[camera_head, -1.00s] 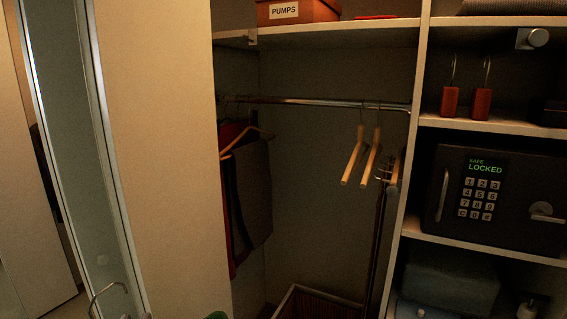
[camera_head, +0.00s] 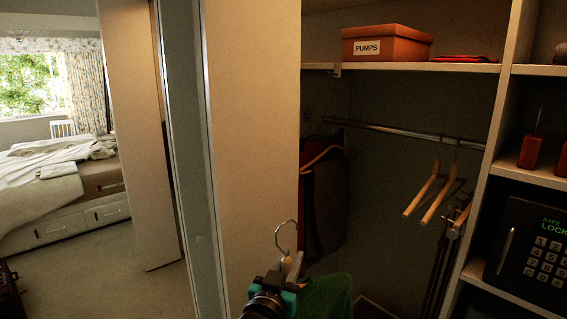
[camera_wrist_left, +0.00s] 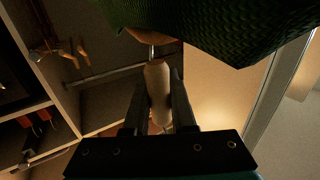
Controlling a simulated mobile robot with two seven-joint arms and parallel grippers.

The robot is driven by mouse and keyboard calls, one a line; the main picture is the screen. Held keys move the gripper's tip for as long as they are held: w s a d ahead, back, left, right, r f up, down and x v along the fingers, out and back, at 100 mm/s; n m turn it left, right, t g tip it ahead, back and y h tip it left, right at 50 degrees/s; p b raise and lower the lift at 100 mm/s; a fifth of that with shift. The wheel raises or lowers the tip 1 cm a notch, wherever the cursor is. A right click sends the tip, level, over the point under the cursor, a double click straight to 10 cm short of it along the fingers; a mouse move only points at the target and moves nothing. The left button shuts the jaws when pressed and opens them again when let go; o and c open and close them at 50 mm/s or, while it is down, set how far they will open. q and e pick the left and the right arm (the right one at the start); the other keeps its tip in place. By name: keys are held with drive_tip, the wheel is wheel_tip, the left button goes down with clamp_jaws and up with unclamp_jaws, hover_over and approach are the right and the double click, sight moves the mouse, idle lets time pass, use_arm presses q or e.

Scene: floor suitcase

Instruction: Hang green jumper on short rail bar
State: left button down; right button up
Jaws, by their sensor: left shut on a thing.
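The green jumper (camera_head: 327,296) hangs on a hanger at the bottom middle of the head view. The hanger's metal hook (camera_head: 284,236) points up above my left gripper (camera_head: 290,268). In the left wrist view the gripper (camera_wrist_left: 159,85) is shut on the hanger's pale neck (camera_wrist_left: 158,92), with the jumper's knit (camera_wrist_left: 225,25) beyond it. The rail bar (camera_head: 405,132) runs across the wardrobe under the shelf, above and right of the hook and apart from it. My right gripper is not in view.
Empty wooden hangers (camera_head: 422,195) hang at the rail's right. Dark garments (camera_head: 325,205) hang at its left. A pale door panel (camera_head: 252,130) stands left of the opening. A PUMPS box (camera_head: 388,46) sits on the shelf (camera_head: 420,67); a safe (camera_head: 530,245) is at right.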

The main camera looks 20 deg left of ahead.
use_arm(q)
drive_tip(key=w+a+r+y+p, duration=0.1)
drive_tip(key=w+a+r+p, duration=0.2)
drive_tip(key=w+r+p, duration=0.1)
drive_tip(key=w+a+r+n+y+p, duration=0.1)
drive_tip(key=w+a+r+p, duration=0.2)
drive_tip(key=r, duration=0.6)
drive_tip(key=p+x, duration=0.2)
drive_tip(key=x, duration=0.1)
drive_tip(key=shift+w, duration=0.4)
drive_tip(key=shift+d+f, duration=0.1)
drive_tip(key=shift+d, duration=0.1)
